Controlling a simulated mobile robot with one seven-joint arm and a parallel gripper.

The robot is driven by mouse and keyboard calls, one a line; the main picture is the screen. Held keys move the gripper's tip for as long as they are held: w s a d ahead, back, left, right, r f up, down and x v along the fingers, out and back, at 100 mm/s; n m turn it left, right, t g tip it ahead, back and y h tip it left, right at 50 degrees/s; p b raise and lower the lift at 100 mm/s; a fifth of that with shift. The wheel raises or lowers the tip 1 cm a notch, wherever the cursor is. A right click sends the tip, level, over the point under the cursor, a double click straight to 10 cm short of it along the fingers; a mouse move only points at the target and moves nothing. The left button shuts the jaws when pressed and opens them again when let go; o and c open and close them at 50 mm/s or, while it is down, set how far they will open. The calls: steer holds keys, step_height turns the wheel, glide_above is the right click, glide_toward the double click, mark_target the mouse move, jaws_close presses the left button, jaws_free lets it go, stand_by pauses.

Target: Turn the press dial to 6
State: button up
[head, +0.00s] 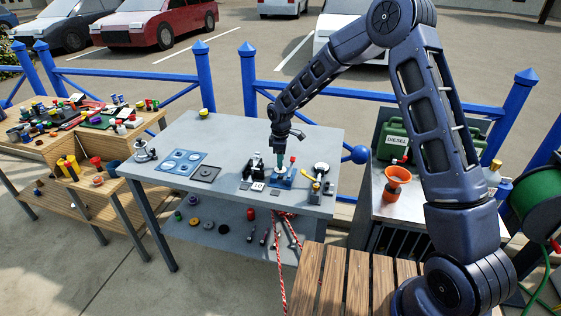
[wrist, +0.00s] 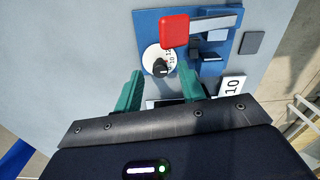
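The press dial (wrist: 151,59) is a white disc with a black knob (wrist: 160,67) and small printed numbers. It sits on the blue base (wrist: 146,20) of the press, which also shows on the grey table in the head view (head: 283,180). A red-tipped lever (wrist: 174,31) reaches over part of the dial. My gripper (wrist: 162,78) has its green fingers apart, one on each side and just short of the knob, with nothing between them. In the head view my gripper (head: 280,160) points down at the press. I cannot read which number the knob points to.
A plate marked 10 (wrist: 232,86) and a dark square block (wrist: 252,42) lie beside the press. On the grey table (head: 225,135) stand a black device (head: 254,169) to the left and a round gauge-like item (head: 320,170) to the right. The table's back is mostly clear.

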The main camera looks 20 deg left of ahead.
steer(key=shift+f, duration=0.55)
jaws_close()
steer(key=shift+m, duration=0.4)
steer(key=m, duration=0.3)
steer(key=shift+m, duration=2.6)
